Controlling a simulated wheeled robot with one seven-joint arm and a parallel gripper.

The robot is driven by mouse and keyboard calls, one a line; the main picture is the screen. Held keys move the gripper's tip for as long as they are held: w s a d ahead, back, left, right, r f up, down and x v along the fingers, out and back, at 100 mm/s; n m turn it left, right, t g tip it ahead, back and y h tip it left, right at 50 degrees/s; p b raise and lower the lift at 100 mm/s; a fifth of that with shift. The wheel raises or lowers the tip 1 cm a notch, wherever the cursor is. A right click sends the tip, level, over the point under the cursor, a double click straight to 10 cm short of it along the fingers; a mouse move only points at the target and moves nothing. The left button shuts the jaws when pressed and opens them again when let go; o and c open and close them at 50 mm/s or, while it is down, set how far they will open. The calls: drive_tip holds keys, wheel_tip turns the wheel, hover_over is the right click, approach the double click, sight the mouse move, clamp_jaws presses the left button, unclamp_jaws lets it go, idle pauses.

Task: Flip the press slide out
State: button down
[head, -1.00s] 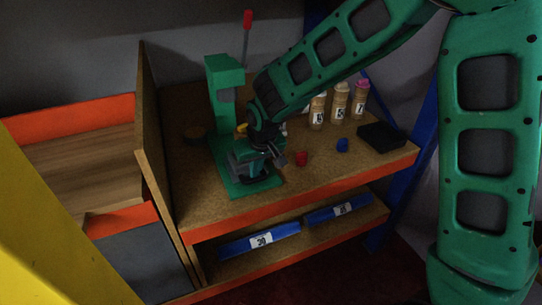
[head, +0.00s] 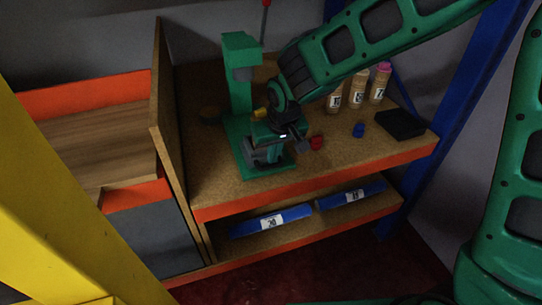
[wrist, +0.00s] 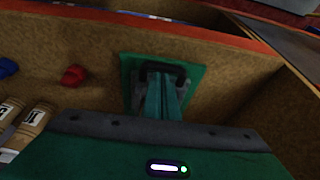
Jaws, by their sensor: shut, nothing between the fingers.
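The green press (head: 238,100) stands upright on the cork-coloured bench top, its green base plate (head: 250,172) flat on it. The base plate also shows in the wrist view (wrist: 197,74). A dark grey slide (head: 262,158) sits low on the press, partly hidden by my wrist. In the wrist view its dark U-shaped handle (wrist: 180,69) is around or just beyond my fingertips. My gripper (wrist: 165,82) is shut, holds nothing and points down at the slide. I cannot tell whether the fingers touch the handle.
A red piece (head: 316,143) and a blue piece (head: 358,130) lie right of the press. Labelled bottles (head: 357,88) and a black tray (head: 400,124) stand farther right. An upright board (head: 168,110) borders the left. Blue bins (head: 271,221) lie on the shelf below.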

drive_tip(key=a+v, duration=0.1)
drive_tip(key=v, duration=0.6)
drive_tip(key=shift+d+r, duration=0.45)
drive_tip(key=shift+w, duration=0.15)
